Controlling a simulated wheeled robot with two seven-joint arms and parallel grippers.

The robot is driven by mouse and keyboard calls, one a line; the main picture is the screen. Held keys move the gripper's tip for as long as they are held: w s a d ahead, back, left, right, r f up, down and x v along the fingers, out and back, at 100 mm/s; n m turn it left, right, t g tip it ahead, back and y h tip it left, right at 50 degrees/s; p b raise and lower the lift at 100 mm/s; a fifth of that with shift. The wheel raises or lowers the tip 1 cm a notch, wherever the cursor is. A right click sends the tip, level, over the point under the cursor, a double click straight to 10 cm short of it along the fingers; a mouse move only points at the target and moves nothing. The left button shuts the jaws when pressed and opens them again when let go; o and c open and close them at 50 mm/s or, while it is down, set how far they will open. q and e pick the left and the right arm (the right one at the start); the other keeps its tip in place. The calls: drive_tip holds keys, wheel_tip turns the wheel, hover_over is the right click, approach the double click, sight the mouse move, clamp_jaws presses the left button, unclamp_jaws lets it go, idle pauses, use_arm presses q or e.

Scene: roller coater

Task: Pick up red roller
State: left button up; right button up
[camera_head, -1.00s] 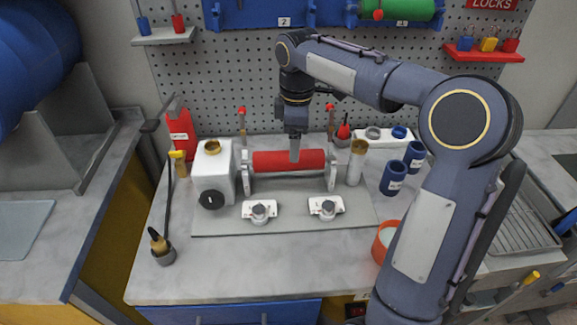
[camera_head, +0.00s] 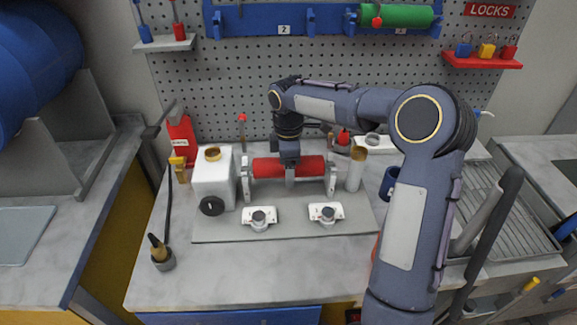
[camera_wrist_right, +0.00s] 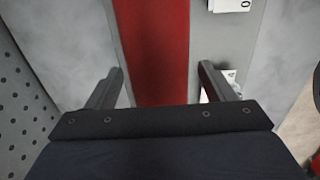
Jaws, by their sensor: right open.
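The red roller (camera_head: 262,169) lies level between two upright brackets on the grey plate of the white machine (camera_head: 213,180). In the right wrist view the roller (camera_wrist_right: 160,45) runs down the middle between the two fingers. My right gripper (camera_head: 290,178) is over the middle of the roller, pointing down. In the right wrist view the gripper (camera_wrist_right: 161,85) is open, with one finger on each side of the roller and visible gaps beside it. The gripper hides part of the roller's middle in the head view. My left gripper does not show.
Two white clamps with dark knobs (camera_head: 259,217) (camera_head: 326,213) sit in front of the roller. A brass-topped cylinder (camera_head: 356,168) stands right of it. A pegboard rises behind, with a green roller (camera_head: 395,16) on a blue rack.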

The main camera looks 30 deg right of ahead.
drive_tip(key=c, duration=1)
drive_tip(key=shift+r, duration=0.1)
drive_tip(key=shift+r, duration=0.35)
wheel_tip(320, 180, up, 2)
drive_tip(key=shift+w+r, duration=0.1)
drive_tip(key=s+a+r+p, duration=0.1)
drive_tip(key=s+a+r, duration=0.2)
drive_tip(key=s+r, duration=0.3)
drive_tip(key=s+a+r+p, duration=0.1)
drive_tip(key=s+a+r, duration=0.2)
drive_tip(key=s+r, duration=0.3)
drive_tip(key=shift+s+a+r, duration=0.25)
drive_tip(key=shift+a+r, duration=0.05)
drive_tip(key=shift+r, duration=0.95)
